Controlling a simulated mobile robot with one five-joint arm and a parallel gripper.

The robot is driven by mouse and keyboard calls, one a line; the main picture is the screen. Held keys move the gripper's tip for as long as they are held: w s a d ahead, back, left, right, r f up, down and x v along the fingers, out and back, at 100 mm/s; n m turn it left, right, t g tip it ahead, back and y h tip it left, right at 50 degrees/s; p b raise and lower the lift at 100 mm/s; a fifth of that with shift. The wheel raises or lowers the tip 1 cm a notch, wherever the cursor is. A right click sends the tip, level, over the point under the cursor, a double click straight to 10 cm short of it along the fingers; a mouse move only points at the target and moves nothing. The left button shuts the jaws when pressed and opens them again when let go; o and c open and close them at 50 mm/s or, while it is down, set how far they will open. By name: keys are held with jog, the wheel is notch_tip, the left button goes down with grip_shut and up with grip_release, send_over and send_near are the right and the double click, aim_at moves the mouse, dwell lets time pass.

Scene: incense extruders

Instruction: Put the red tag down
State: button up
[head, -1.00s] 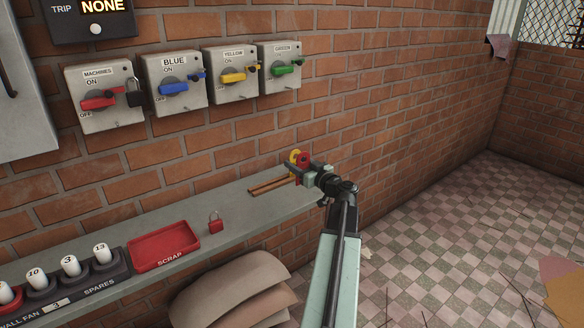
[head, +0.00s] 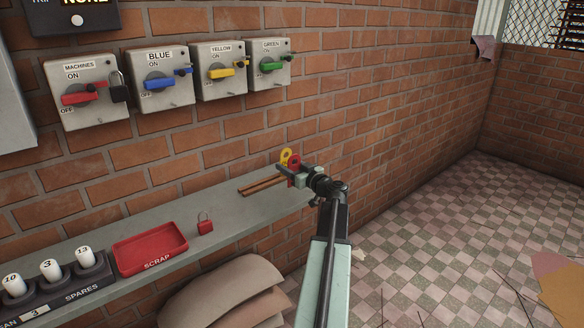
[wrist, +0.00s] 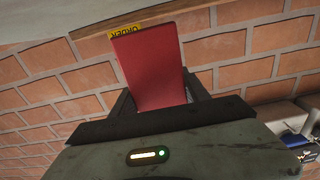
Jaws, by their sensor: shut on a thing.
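My gripper (head: 285,169) is shut on the red tag (head: 294,169), over the far right end of the grey shelf (head: 225,206). In the wrist view the red tag (wrist: 150,66) is a flat red panel standing up between the jaws. A yellow tag (head: 286,156) shows right behind it, with a hole in its top. In the wrist view, only a yellow strip (wrist: 126,31) lettered "ORDER" shows past the red tag's edge. I cannot tell whether the two tags touch, or whether the red tag touches the shelf.
Brown sticks (head: 262,186) lie on the shelf just left of my gripper. A red padlock (head: 205,226) and a red scrap tray (head: 122,265) are further left. Switch boxes (head: 163,98) hang on the brick wall above. Bare shelf lies between padlock and sticks.

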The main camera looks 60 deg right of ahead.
jog(key=shift+f+b, duration=0.4)
jog(key=shift+f, duration=0.15)
jog(key=o, duration=1.3)
jog(key=shift+d, duration=0.1)
jog(key=shift+r+p, duration=0.9)
jog(key=v, duration=1.2)
jog(key=shift+s+f, duration=0.1)
jog(key=shift+f, duration=0.1)
